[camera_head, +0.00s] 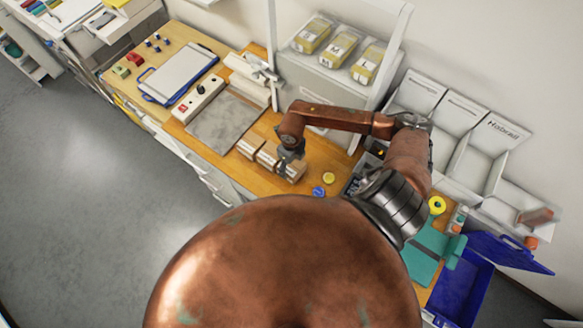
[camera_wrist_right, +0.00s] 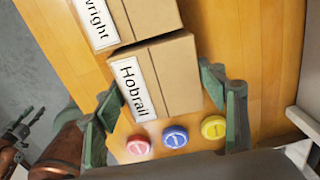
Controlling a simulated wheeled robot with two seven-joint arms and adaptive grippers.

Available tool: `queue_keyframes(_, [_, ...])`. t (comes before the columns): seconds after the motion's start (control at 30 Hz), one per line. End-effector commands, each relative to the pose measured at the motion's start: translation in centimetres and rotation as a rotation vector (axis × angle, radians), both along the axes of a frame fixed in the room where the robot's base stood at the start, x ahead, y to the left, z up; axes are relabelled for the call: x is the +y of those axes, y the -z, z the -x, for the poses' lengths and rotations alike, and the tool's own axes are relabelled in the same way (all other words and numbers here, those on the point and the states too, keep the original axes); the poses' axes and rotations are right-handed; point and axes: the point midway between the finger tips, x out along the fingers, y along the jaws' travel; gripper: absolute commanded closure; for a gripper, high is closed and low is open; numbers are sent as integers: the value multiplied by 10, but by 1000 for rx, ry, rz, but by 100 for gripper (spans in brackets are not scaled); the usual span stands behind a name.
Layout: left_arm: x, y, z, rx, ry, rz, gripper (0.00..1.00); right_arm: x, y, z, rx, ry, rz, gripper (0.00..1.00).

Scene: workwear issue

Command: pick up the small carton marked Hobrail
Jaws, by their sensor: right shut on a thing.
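The small brown carton marked Hobrail (camera_wrist_right: 178,78) is between the two fingers of my right gripper (camera_wrist_right: 165,108) in the right wrist view, its white label facing left. In the head view the right gripper (camera_head: 289,160) reaches down over that carton (camera_head: 294,173), at the right end of a short row of cartons. The gripper is shut on the carton, which sits at about the level of the row; I cannot tell whether it touches the bench. A copper arm end with dark fingers, apparently my left gripper (camera_wrist_right: 22,128), shows small at the left edge; its opening is unclear.
A carton whose label ends in "wright" (camera_wrist_right: 145,18) stands close beside the held one. Red (camera_wrist_right: 138,146), blue (camera_wrist_right: 174,137) and yellow (camera_wrist_right: 213,127) discs lie nearby. A grey mat (camera_head: 222,122) lies left of the row. A white bin labelled Hobrail (camera_head: 484,160) stands at right.

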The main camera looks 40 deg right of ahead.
Motion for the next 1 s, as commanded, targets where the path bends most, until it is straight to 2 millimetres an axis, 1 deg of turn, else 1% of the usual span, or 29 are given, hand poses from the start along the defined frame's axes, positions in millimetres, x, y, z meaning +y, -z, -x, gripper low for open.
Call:
queue_keyframes(0.03, [0, 0, -2, -2, 1, 0, 60, 0, 0, 0, -1, 0, 0, 54])
queue_keyframes(0.2, [-1, -1, -11, -13, 3, 0, 60, 0, 0, 0, -1, 0, 0, 66])
queue_keyframes(0.23, [-1, -1, -13, -16, 3, 1, 60, 0, 0, -1, -2, 0, 0, 66])
queue_keyframes(0.27, [-1, -1, -15, -18, 3, 1, 60, 0, 0, -1, -2, 0, 0, 70])
queue_keyframes(0.4, [-1, -1, -19, -25, 5, 2, 60, 0, 0, -1, -2, 0, 0, 71])
queue_keyframes(0.57, [-1, 2, -18, -23, 5, 2, 60, -1, -4, -1, -3, 0, 0, 71])
queue_keyframes(0.67, [-1, 8, -17, -21, 5, 1, 60, 0, -11, -1, -4, -2, 0, 71])
queue_keyframes(0.8, [-1, 20, -14, -17, 3, 1, 60, -1, -29, -2, -7, -2, 3, 71])
queue_keyframes(1.0, [-1, 27, -11, -14, 2, 2, 60, 20, -59, 14, -5, -4, 0, 71])
